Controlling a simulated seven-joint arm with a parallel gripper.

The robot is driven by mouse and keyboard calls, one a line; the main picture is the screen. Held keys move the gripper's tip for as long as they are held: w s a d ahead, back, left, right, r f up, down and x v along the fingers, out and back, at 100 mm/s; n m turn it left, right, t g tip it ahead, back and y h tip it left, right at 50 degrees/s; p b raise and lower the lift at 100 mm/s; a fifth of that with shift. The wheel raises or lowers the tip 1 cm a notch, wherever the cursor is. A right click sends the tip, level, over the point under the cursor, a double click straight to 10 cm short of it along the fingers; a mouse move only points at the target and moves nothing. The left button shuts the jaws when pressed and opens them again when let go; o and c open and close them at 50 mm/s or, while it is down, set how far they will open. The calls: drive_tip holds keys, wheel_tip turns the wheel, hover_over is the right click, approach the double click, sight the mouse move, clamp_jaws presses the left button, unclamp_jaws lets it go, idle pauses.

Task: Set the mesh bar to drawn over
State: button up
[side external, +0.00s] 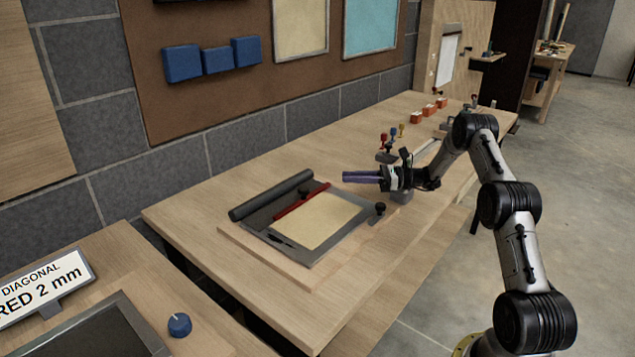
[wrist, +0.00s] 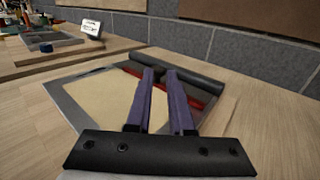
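A red bar (side external: 300,202) lies across a flat grey frame (side external: 345,243) on the bench, near a dark roller (side external: 272,195). Dark mesh fills the strip between roller and bar. The cream panel (side external: 315,222) on the bar's other side is uncovered. My gripper (side external: 346,177) has purple fingers and hangs above the frame's right side, apart from the bar. In the wrist view my gripper (wrist: 160,74) is open with nothing between its fingers. They partly hide the red bar (wrist: 195,104) and the roller (wrist: 190,75).
A black knob (side external: 380,208) stands at the frame's right corner. Small coloured-top items (side external: 393,134) and orange blocks (side external: 429,110) stand farther along the bench. A blue knob (side external: 180,324) and a sign (side external: 42,289) are on the near bench. Bare wood lies left of the frame.

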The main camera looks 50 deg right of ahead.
wheel_tip(320, 180, up, 12)
drive_tip(key=shift+r, duration=0.2)
clamp_jaws()
drive_tip(key=n+g+h, duration=0.8)
drive_tip(key=n+g, duration=0.3)
drive_tip(key=n, duration=0.8)
hover_over(304, 195)
drive_tip(key=d, duration=0.2)
wheel_tip(304, 195, down, 5)
drive_tip(key=w+r+n+h, duration=0.4)
drive_tip(key=r+h, duration=0.1)
drive_tip(key=x, duration=1)
drive_tip(key=s+x, duration=0.1)
drive_tip(key=x, duration=0.4)
drive_tip(key=shift+f, duration=0.15)
drive_tip(key=shift+s+r, duration=0.1)
drive_tip(key=shift+r, duration=0.1)
drive_tip(key=shift+s+a, duration=0.4)
drive_tip(key=shift+s, duration=0.4)
drive_tip(key=shift+s+a, duration=0.45)
drive_tip(key=shift+s, duration=0.4)
